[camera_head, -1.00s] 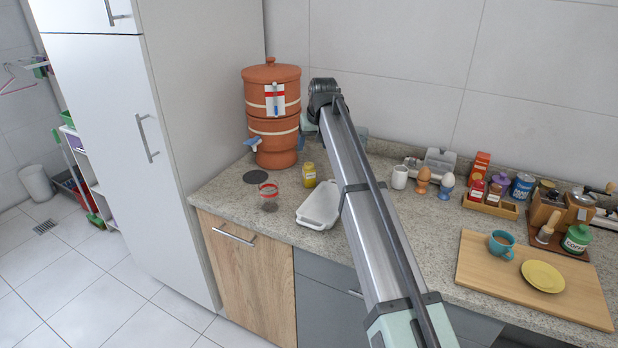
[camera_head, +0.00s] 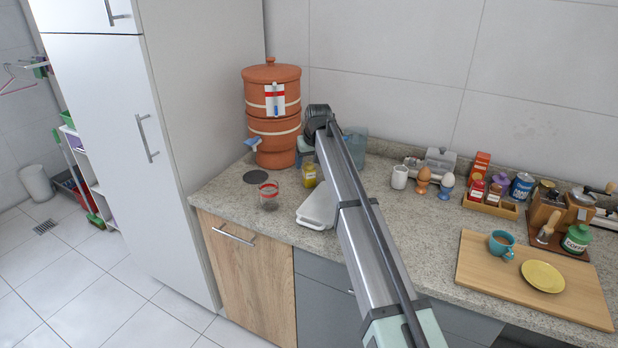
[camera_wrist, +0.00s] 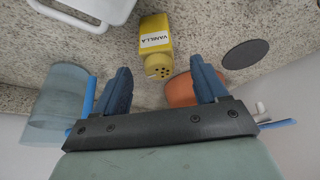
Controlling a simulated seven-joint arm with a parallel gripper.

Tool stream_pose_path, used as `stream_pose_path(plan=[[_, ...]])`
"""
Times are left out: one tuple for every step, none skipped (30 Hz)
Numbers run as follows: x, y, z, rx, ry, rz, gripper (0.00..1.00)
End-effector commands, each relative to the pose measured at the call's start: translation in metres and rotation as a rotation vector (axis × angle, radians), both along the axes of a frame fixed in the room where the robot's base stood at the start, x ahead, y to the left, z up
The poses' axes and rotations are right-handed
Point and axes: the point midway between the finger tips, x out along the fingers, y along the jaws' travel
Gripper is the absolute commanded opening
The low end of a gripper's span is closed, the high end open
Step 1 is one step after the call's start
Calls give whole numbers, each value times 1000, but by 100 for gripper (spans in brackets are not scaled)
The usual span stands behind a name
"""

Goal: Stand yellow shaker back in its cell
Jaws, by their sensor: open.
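In the head view the gripper is mostly hidden behind my wrist and arm.
The clay water filter (camera_head: 273,115) stands close behind the shaker. A glass with a red rim (camera_head: 268,197) and a white dish (camera_head: 318,209) stand near it. A translucent blue container (camera_head: 356,148) is behind my arm. A white mug (camera_head: 399,177) stands left of the egg cups.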

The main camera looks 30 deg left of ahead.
Motion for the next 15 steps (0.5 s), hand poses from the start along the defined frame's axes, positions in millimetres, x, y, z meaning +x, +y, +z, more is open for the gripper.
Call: stream_pose_path(plan=[[0,0,-3,-1,1,0,72],[1,0,-5,-1,1,0,72],[1,1,-9,-1,1,0,72],[2,1,-13,-1,1,0,72],[3,1,-17,-2,2,0,72],[4,2,-22,-2,2,0,72],[4,3,-26,-2,2,0,72],[5,3,-30,-1,1,0,72],[7,5,-34,-1,1,0,72],[8,6,-38,-1,1,0,72],[9,7,-41,-1,1,0,72],[10,8,-45,-1,1,0,72],[11,9,-47,-1,1,0,72],[11,9,-48,-1,1,0,72],[11,9,-48,-1,1,0,72]])
